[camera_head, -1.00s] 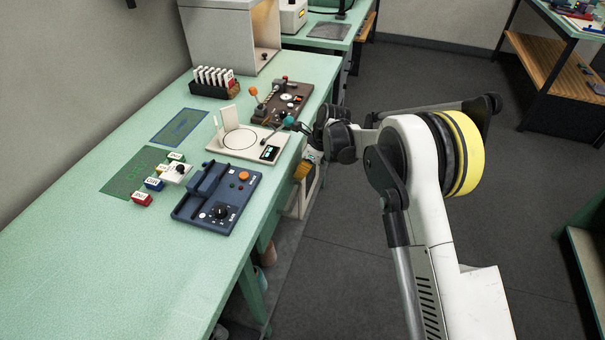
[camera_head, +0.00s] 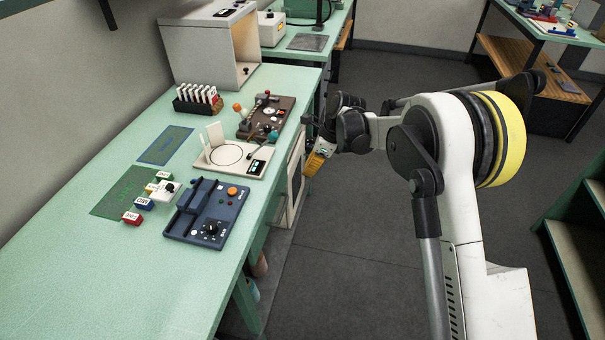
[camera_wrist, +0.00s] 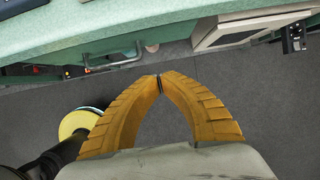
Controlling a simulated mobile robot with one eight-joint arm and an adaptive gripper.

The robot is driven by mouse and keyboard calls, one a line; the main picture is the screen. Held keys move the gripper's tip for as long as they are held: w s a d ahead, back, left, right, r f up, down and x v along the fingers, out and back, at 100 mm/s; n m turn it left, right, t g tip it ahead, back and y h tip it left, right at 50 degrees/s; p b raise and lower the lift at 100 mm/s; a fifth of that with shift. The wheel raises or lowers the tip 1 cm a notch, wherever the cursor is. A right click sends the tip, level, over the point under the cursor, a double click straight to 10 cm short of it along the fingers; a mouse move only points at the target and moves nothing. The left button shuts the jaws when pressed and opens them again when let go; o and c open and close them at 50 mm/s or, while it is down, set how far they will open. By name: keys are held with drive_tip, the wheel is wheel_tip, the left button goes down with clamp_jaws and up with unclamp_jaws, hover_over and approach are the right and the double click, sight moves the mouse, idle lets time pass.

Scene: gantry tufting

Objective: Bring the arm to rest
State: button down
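My gripper (camera_head: 314,164) hangs off the right edge of the green bench in the head view, with its orange fingers pointing down. In the wrist view the two ribbed orange fingers (camera_wrist: 159,83) meet at their tips, with nothing between them. Below them is bare grey floor. My arm is bent, and its white link with a yellow band stands right of the bench.
The green bench (camera_head: 95,235) carries a blue control box (camera_head: 207,212), a cream plate device (camera_head: 232,158), a brown lever panel (camera_head: 266,117), a card rack (camera_head: 197,100) and small coloured blocks. A grey cabinet (camera_head: 210,50) stands at its back. Dark floor (camera_head: 350,260) lies open to the right.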

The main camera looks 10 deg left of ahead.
drive_tip(key=s+d+r+n+t+h, duration=0.1)
drive_tip(key=s+d+r+n+t, duration=0.1)
drive_tip(key=s+d+r+n, duration=0.55)
drive_tip(key=s+d+r+n+t+h, duration=0.15)
drive_tip(key=s+d+r, duration=0.25)
drive_tip(key=d+r, duration=0.8)
drive_tip(key=s+d+n+t+h, duration=0.1)
drive_tip(key=s+d+n, duration=0.3)
drive_tip(key=s, duration=0.6)
drive_tip(key=s+d+n+t+h, duration=0.1)
drive_tip(key=s+d+n+t, duration=0.1)
drive_tip(key=s+d+n, duration=0.3)
drive_tip(key=s+d, duration=0.3)
drive_tip(key=s, duration=0.2)
